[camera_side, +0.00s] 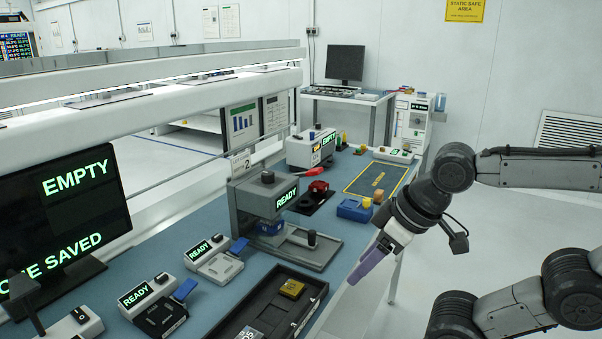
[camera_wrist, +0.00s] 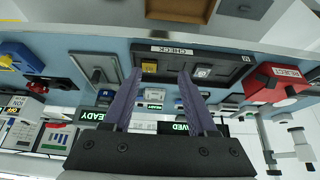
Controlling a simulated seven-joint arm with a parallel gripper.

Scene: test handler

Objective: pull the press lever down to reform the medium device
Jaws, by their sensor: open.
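The press (camera_side: 250,205) is a grey machine on the blue bench, with a green READY display. In the wrist view my gripper (camera_wrist: 160,75) is open and empty, over the black tray marked CHECK (camera_wrist: 172,50).
The black tray (camera_side: 232,318) holds a yellowish device (camera_side: 292,288) and a greyish one. Two READY units (camera_side: 213,258) (camera_side: 155,303) stand to its left. A blue box (camera_side: 354,210) lies behind the press plate. A red REJECT bin (camera_wrist: 268,84) shows in the wrist view.

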